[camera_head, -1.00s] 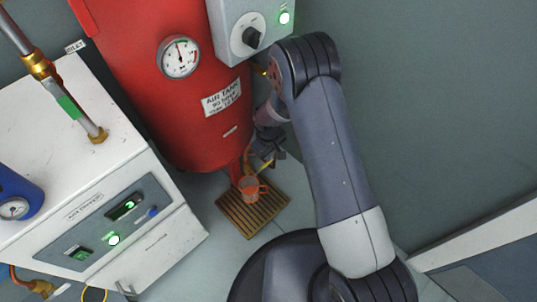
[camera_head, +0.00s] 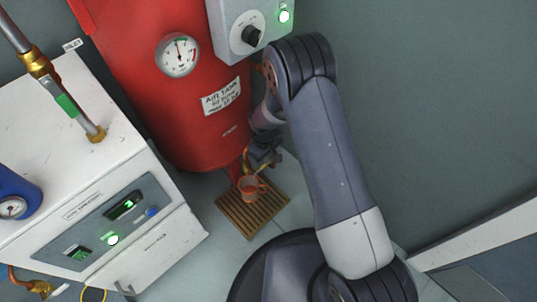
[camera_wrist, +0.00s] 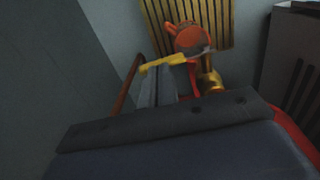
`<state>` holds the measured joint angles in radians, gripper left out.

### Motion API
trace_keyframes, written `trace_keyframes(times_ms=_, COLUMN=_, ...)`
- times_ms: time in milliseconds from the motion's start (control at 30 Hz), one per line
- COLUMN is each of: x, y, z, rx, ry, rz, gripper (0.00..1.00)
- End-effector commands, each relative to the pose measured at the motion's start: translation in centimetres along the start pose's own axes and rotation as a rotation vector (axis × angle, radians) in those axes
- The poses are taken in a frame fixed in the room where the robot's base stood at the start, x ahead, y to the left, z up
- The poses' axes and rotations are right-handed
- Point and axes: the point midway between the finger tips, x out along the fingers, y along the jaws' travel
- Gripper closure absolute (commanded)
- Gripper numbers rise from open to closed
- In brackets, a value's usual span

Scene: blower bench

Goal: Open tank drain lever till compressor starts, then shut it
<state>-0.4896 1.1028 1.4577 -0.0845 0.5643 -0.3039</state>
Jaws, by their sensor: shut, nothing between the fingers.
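The red air tank (camera_head: 195,110) stands at the centre of the head view, with a round pressure gauge (camera_head: 178,55) whose needle points near the top. Below it is the drain, with brass pipework (camera_wrist: 211,80) and a yellow lever (camera_wrist: 163,63) in the wrist view. My gripper (camera_wrist: 160,80) is shut and empty, its fingertips close at the yellow lever; I cannot tell if they touch. In the head view my gripper (camera_head: 266,160) partly hides the drain. An orange cup (camera_head: 249,187) stands below the drain, also in the wrist view (camera_wrist: 190,40).
The cup stands on a wooden slatted grate (camera_head: 240,219). A grey control box (camera_head: 232,30) with a black knob and lit green lamp is on the tank. A white dryer cabinet (camera_head: 140,240) with a green display stands left.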

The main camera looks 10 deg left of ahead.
Motion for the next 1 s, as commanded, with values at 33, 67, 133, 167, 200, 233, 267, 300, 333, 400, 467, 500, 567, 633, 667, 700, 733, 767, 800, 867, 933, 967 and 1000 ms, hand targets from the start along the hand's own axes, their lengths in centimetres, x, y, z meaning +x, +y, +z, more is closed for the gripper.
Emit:
trace_keyframes(times_ms=33, x=-0.1, y=-0.1, z=0.0, rx=0.000, ry=0.000, rz=0.000, gripper=1.00)
trace_keyframes(times_ms=67, x=-0.2, y=-0.1, z=0.0, rx=0.000, ry=0.000, rz=0.000, gripper=1.00)
trace_keyframes(times_ms=133, x=-0.8, y=-0.1, z=0.0, rx=0.000, ry=0.000, rz=0.000, gripper=1.00)
trace_keyframes(times_ms=167, x=-1.2, y=0.0, z=0.0, rx=0.000, ry=0.001, rz=0.000, gripper=1.00)
trace_keyframes(times_ms=200, x=-1.8, y=0.0, z=0.0, rx=0.000, ry=0.001, rz=0.000, gripper=1.00)
trace_keyframes(times_ms=233, x=-2.4, y=0.0, z=-0.1, rx=0.000, ry=0.002, rz=0.001, gripper=1.00)
trace_keyframes(times_ms=267, x=-3.0, y=0.0, z=-0.1, rx=0.000, ry=0.002, rz=0.001, gripper=1.00)
trace_keyframes(times_ms=300, x=-3.9, y=0.0, z=-0.1, rx=0.000, ry=0.004, rz=0.001, gripper=1.00)
trace_keyframes(times_ms=333, x=-4.5, y=0.0, z=-0.1, rx=0.001, ry=0.003, rz=0.001, gripper=1.00)
trace_keyframes(times_ms=400, x=-6.0, y=0.1, z=-0.1, rx=0.001, ry=0.004, rz=0.001, gripper=1.00)
trace_keyframes(times_ms=467, x=-7.2, y=0.1, z=-0.1, rx=0.000, ry=0.002, rz=0.001, gripper=1.00)
trace_keyframes(times_ms=500, x=-7.9, y=0.1, z=-0.1, rx=0.000, ry=0.002, rz=0.001, gripper=1.00)
trace_keyframes(times_ms=567, x=-8.8, y=0.1, z=0.0, rx=0.000, ry=0.002, rz=0.001, gripper=1.00)
trace_keyframes(times_ms=633, x=-9.7, y=0.1, z=0.0, rx=0.000, ry=0.001, rz=0.001, gripper=1.00)
trace_keyframes(times_ms=667, x=-10.0, y=0.1, z=0.0, rx=0.000, ry=0.001, rz=0.000, gripper=1.00)
trace_keyframes(times_ms=700, x=-10.3, y=0.1, z=0.0, rx=0.000, ry=0.001, rz=0.000, gripper=1.00)
trace_keyframes(times_ms=733, x=-10.5, y=0.1, z=0.0, rx=0.000, ry=0.001, rz=0.001, gripper=1.00)
trace_keyframes(times_ms=767, x=-10.6, y=0.1, z=0.0, rx=0.000, ry=0.002, rz=0.001, gripper=1.00)
trace_keyframes(times_ms=800, x=-10.6, y=0.2, z=0.1, rx=0.001, ry=0.006, rz=0.004, gripper=1.00)
trace_keyframes(times_ms=867, x=-10.4, y=0.5, z=0.4, rx=0.002, ry=0.020, rz=0.014, gripper=1.00)
trace_keyframes(times_ms=933, x=-9.8, y=1.0, z=0.9, rx=0.002, ry=0.051, rz=0.034, gripper=1.00)
trace_keyframes(times_ms=967, x=-9.4, y=1.3, z=1.2, rx=0.002, ry=0.069, rz=0.044, gripper=1.00)
trace_keyframes(times_ms=1000, x=-9.0, y=1.7, z=1.6, rx=0.001, ry=0.098, rz=0.060, gripper=1.00)
